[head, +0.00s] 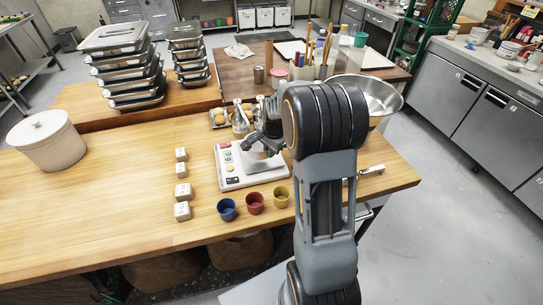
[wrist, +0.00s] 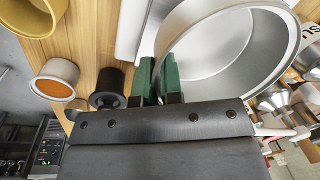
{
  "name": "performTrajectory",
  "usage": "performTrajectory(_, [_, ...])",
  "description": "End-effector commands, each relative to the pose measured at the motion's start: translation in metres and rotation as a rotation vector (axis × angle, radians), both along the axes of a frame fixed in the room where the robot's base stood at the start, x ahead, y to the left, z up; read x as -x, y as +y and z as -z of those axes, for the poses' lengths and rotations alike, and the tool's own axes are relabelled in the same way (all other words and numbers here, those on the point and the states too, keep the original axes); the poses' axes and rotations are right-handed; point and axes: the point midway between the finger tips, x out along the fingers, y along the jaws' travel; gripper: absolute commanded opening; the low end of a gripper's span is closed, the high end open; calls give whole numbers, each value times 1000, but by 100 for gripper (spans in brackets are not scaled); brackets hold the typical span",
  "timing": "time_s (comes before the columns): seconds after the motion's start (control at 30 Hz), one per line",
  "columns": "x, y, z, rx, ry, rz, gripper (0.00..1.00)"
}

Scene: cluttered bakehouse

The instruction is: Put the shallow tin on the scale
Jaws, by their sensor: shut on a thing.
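The scale (head: 228,183) is a flat white unit with coloured buttons on the wooden table in the head view. My gripper (head: 262,138) is over its right part. The shallow tin is a round, pale metal pan; in the wrist view its wide, empty inside (wrist: 228,62) fills the upper right. The green fingers of my gripper (wrist: 158,82) are shut on the tin's wall at its left side. In the head view my arm and gripper hide much of the tin, and I cannot tell whether it touches the scale.
Blue (head: 227,209), red (head: 255,203) and yellow (head: 281,197) cups stand in front of the scale. Several white blocks (head: 182,190) line its left. A large metal bowl (head: 384,92) is behind my arm.

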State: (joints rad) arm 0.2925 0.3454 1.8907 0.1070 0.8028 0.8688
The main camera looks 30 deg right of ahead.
Motion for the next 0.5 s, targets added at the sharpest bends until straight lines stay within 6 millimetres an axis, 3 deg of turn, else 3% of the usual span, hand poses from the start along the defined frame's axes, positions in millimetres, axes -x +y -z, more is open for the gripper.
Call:
performTrajectory(0.23, [-4,-6,9,-1,1,1,0])
performTrajectory(0.5, [-4,-6,39,0,2,-1,0])
